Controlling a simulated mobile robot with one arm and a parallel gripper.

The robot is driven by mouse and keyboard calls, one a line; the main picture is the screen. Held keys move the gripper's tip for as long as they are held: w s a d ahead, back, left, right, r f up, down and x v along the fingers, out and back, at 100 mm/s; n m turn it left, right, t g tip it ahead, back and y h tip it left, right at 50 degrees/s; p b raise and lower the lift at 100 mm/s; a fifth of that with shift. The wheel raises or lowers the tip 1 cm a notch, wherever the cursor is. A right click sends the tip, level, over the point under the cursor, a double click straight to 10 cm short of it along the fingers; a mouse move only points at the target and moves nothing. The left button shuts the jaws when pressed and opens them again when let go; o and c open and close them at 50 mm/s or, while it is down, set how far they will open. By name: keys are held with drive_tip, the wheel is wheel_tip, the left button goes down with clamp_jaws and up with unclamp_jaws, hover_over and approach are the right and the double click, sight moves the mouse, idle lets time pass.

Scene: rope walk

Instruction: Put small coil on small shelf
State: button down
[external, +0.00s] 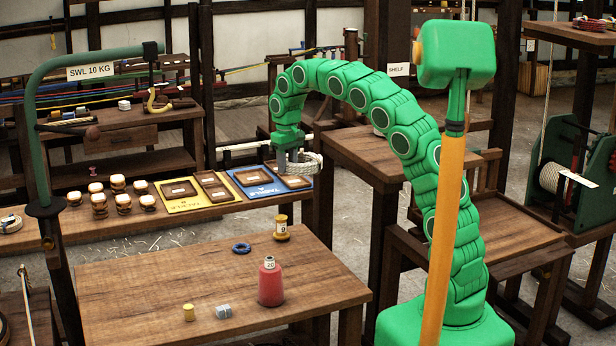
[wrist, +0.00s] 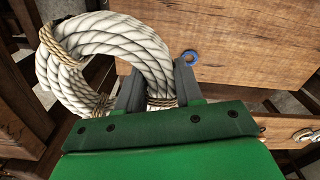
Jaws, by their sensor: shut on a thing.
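A small coil (external: 309,164) of thick white rope hangs at the end of my arm in the external view. In the wrist view the coil (wrist: 68,75) shows tan cord bindings, and one side of its ring passes between my fingers. My gripper (wrist: 158,82) is shut on that side and holds the coil above the floor, near the right end of the long bench. A "SHELF" sign (external: 399,69) is at the back, right of my arm's arch. A wooden stand top (external: 375,153) lies below the sign; I cannot tell whether it is the small shelf.
The front table (external: 150,290) holds a blue ring (external: 241,248), a red bottle (external: 270,284), spools and a grey block. The long bench (external: 120,232) carries several small pots and yellow and blue mats with trays. A green hoist post (external: 40,150) stands at left.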

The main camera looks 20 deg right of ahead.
drive_tip(key=s+d+r, duration=0.1)
drive_tip(key=r, duration=0.1)
drive_tip(key=s+d+r, duration=0.1)
drive_tip(key=d+r, duration=0.1)
drive_tip(key=s+d+r, duration=0.1)
drive_tip(key=d+r, duration=0.1)
drive_tip(key=shift+s+r, duration=0.1)
drive_tip(key=shift+s, duration=0.15)
drive_tip(key=s+d+r, duration=0.7)
drive_tip(key=s+d, duration=0.2)
drive_tip(key=s, duration=0.4)
drive_tip(key=s+d+r, duration=0.6)
drive_tip(key=s+d, duration=0.3)
drive_tip(key=s, duration=0.4)
approach(377, 160)
drive_tip(key=shift+s+f, duration=0.6)
drive_tip(key=shift+s, duration=0.25)
drive_tip(key=shift+w+f, duration=0.5)
drive_tip(key=shift+f, duration=0.2)
drive_tip(key=shift+w+f, duration=0.15)
drive_tip(key=shift+f, duration=1.5)
drive_tip(key=shift+f, duration=0.1)
drive_tip(key=c, duration=0.7)
unclamp_jaws()
drive_tip(key=shift+c, duration=0.2)
